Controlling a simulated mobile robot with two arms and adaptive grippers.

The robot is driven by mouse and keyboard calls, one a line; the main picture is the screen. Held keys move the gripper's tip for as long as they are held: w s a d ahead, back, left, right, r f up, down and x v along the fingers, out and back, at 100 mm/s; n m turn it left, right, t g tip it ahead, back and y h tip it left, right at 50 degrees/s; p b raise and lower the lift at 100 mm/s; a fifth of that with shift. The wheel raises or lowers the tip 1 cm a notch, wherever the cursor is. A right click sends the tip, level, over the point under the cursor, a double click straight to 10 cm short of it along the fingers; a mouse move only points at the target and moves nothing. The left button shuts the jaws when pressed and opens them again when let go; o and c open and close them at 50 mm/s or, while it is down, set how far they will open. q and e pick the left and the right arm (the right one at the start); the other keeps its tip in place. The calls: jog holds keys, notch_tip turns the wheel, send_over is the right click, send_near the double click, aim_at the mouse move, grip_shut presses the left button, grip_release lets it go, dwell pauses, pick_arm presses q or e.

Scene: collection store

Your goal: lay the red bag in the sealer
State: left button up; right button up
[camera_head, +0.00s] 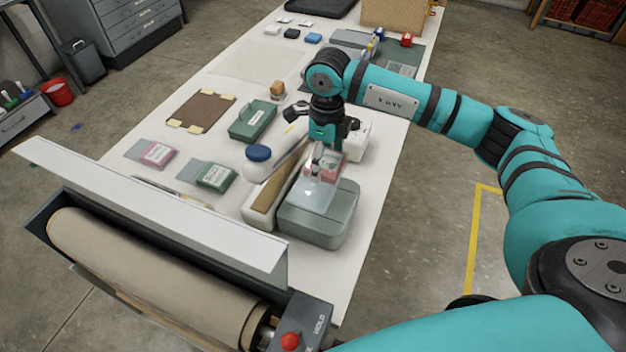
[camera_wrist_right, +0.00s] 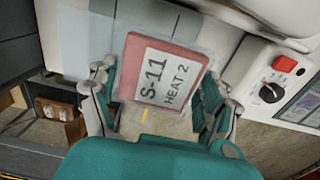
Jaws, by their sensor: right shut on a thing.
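The red bag (camera_head: 325,168) is a clear sleeve with a red packet inside. My right gripper (camera_head: 328,146) is shut on it and holds it above a grey-green box. In the right wrist view, the red bag (camera_wrist_right: 163,70) reads "S-11 HEAT 2" and sits between the fingers of my right gripper (camera_wrist_right: 160,103). A white machine (camera_wrist_right: 250,75) with a red switch and a dial, apparently the sealer, is beside the bag there. In the head view a white body (camera_head: 357,140) is partly hidden behind my gripper; I cannot tell whether it is the same machine. My left gripper is not in view.
The grey-green box (camera_head: 318,222) stands at the table's right edge. A pink-labelled bag (camera_head: 155,153) and a green-labelled bag (camera_head: 215,177) lie further left. A large roll (camera_head: 150,270) fills the front.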

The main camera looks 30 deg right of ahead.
aim_at(329, 162)
jog(key=f, duration=0.2)
jog(key=f+p, duration=0.1)
jog(key=shift+s+d+f, duration=0.1)
jog(key=shift+s+d, duration=0.2)
jog(key=shift+s, duration=0.05)
jog(key=f, duration=0.2)
jog(key=f+p, duration=0.1)
jog(key=shift+w+a+f, duration=0.15)
jog(key=shift+w+f, duration=0.05)
jog(key=shift+f, duration=0.15)
jog(key=o, duration=1)
jog(key=shift+o, duration=0.8)
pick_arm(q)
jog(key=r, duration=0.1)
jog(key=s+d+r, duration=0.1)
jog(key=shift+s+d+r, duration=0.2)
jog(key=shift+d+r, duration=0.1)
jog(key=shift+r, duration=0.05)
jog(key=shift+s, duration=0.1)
